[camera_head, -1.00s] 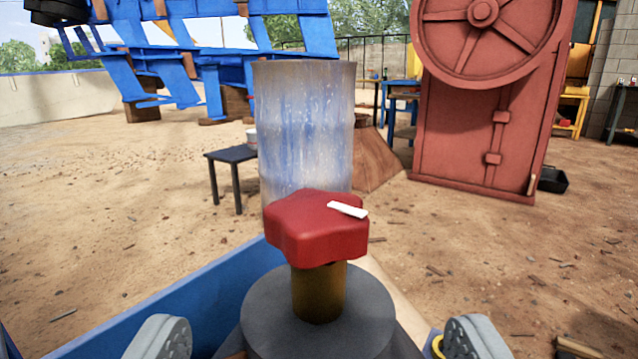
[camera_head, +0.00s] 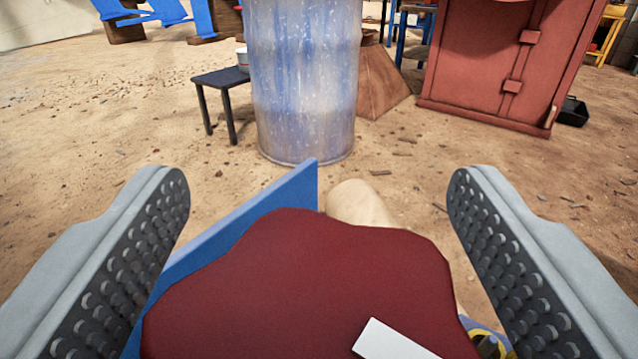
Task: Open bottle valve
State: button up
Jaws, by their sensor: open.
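The bottle valve's red knob (camera_head: 290,285) fills the lower middle of the view, very close to the camera. A white marker strip (camera_head: 393,343) lies on its top, toward the lower right. My gripper (camera_head: 318,200) is open, with one grey studded finger on each side of the knob. Gaps show between the fingers and the knob; I see no contact. The knob hides the valve stem and the grey bottle top below it.
A blue panel (camera_head: 240,225) rises behind the knob on the left. Beyond are a blue-stained drum (camera_head: 303,90), a small dark stool (camera_head: 222,78) and a red machine housing (camera_head: 500,60). Bare sandy ground lies between, with small debris.

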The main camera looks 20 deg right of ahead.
jog(key=c, duration=1)
jog(key=shift+o, duration=0.2)
